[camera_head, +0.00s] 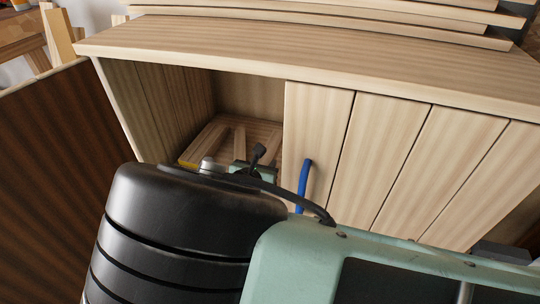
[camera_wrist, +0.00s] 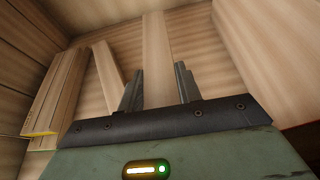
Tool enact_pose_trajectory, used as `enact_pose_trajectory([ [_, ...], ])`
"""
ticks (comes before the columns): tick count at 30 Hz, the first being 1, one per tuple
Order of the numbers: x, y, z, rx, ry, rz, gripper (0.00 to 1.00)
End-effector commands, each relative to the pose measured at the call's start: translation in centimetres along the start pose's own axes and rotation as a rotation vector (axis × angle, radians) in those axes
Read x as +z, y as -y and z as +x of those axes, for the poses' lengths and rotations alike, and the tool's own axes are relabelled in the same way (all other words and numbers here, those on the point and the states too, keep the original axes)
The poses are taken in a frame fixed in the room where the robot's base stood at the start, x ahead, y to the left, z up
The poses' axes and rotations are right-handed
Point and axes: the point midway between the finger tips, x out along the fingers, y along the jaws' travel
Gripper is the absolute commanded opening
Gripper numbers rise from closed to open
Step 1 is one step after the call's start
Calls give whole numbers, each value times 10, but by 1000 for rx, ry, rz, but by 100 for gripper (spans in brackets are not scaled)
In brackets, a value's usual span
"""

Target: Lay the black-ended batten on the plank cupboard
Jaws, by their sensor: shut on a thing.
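The plank cupboard (camera_head: 300,50) has a wide, striped top and an open compartment at its left. My gripper (camera_wrist: 159,88) is inside this compartment, shut on a pale wooden batten (camera_wrist: 156,45) that runs away between its fingers. The held batten's near end is hidden by the gripper, and no black end shows, so its end colour cannot be told. A second batten (camera_wrist: 108,65) lies just left of the fingers. Further left, stacked battens (camera_wrist: 50,95) show a yellow end. In the head view my arm hides most of the gripper.
A dark-striped open door panel (camera_head: 60,125) stands at the left. The planked front with a blue handle (camera_head: 304,185) closes the right side. Stacked boards (camera_head: 340,17) lie behind the cupboard top. The visible top is bare. Compartment walls (camera_wrist: 265,50) stand close around the gripper.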

Motion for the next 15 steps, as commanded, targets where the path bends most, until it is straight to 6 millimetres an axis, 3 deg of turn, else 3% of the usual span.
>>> enact_pose_trajectory([
  [15, -46, 0, 20, 0, 1, 2, 10],
])
